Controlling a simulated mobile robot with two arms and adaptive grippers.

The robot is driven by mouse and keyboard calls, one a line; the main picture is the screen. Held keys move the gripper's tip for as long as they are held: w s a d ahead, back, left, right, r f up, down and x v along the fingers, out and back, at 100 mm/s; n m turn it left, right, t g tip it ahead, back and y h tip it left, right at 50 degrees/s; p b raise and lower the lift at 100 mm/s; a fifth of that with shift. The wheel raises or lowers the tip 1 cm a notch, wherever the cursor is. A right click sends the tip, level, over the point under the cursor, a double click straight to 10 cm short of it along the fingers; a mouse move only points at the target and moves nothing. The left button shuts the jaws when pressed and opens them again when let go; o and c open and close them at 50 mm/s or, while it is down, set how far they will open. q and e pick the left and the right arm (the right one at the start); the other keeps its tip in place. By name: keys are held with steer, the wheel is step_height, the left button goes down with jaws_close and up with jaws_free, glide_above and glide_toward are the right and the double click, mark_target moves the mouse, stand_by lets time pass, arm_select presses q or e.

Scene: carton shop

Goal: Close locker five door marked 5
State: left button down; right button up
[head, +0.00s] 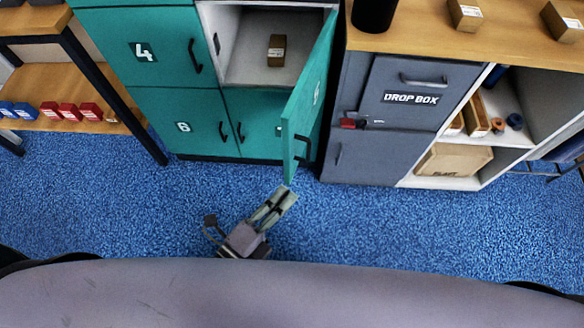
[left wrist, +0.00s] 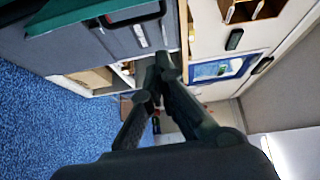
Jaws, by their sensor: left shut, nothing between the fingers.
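The locker five door (head: 308,105) is teal and stands open, swung out toward me from the right side of its compartment. A faint white mark on it is too foreshortened to read surely. The open compartment (head: 250,62) is light inside and holds a small brown carton (head: 277,50). My left gripper (head: 286,194) is over the blue floor, just below the door's near lower corner in the head view, and it is shut and empty. Its closed fingers (left wrist: 162,68) also show in the left wrist view, with a teal panel (left wrist: 75,13) at upper left. My right gripper is not in view.
Locker 4 (head: 150,50) and locker 6 (head: 185,125) are closed. The grey drop box (head: 385,125) stands right of the open door. A shelf with red and blue boxes (head: 70,112) is at left. The blue floor (head: 150,210) before the lockers is clear.

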mark_target(308, 145)
arm_select(q)
steer(key=shift+w+d+r+p, duration=0.1)
steer(key=shift+w+d+p, duration=0.35)
steer(key=shift+w, duration=1.1)
steer(key=shift+w+d+r+p, duration=0.15)
steer(key=shift+w+p, duration=0.4)
steer(key=shift+w, duration=1.05)
steer(key=shift+w+d+r+p, duration=0.1)
steer(key=shift+w+d+p, duration=0.35)
steer(key=shift+w, duration=1.1)
steer(key=shift+a, duration=0.15)
